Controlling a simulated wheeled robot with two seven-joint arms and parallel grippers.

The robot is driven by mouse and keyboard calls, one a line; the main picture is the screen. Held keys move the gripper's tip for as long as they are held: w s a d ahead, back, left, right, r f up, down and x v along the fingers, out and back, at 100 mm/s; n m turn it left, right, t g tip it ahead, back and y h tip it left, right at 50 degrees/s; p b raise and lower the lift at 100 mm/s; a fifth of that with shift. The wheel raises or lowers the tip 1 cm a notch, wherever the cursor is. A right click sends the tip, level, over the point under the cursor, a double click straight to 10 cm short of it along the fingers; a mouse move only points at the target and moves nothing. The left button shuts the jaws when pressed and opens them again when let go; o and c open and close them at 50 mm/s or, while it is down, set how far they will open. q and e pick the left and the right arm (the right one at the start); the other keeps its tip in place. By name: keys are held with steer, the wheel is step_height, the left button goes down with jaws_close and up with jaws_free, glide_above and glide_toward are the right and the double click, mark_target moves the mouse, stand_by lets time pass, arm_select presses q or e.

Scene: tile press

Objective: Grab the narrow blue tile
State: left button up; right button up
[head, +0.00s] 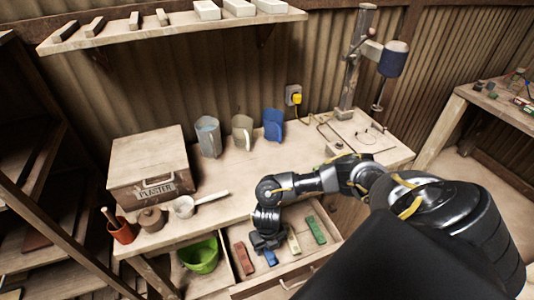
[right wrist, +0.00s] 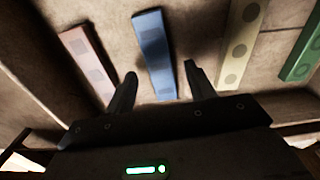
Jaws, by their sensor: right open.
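The narrow blue tile (right wrist: 155,54) lies in the open drawer (head: 284,270). In the right wrist view it sits ahead of and between the two fingers of my right gripper (right wrist: 160,78), which is open and empty. The near end of the tile reaches the space between the fingertips; I cannot tell how far above it they are. In the head view my right gripper (head: 268,246) is over the drawer, and part of the blue tile (head: 270,257) shows just below it. My left gripper is not in view.
A red tile (right wrist: 88,60) lies left of the blue one, a cream tile (right wrist: 240,40) and a green tile (right wrist: 303,50) to its right. Drawer walls surround them. A green bowl (head: 199,255) stands left of the drawer. The bench top (head: 240,180) is above it.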

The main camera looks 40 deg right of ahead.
steer(key=shift+f, duration=0.7)
steer(key=c, duration=1.1)
steer(key=shift+r, duration=0.45)
step_height(320, 180, up, 3)
steer(key=shift+d+f, duration=0.15)
steer(key=s+d+r+b, duration=0.1)
steer(key=s+d+r, duration=0.3)
steer(key=s, duration=0.1)
steer(key=s+d+r+b, duration=0.1)
steer(key=s+d+r, duration=0.4)
steer(key=shift+r, duration=0.2)
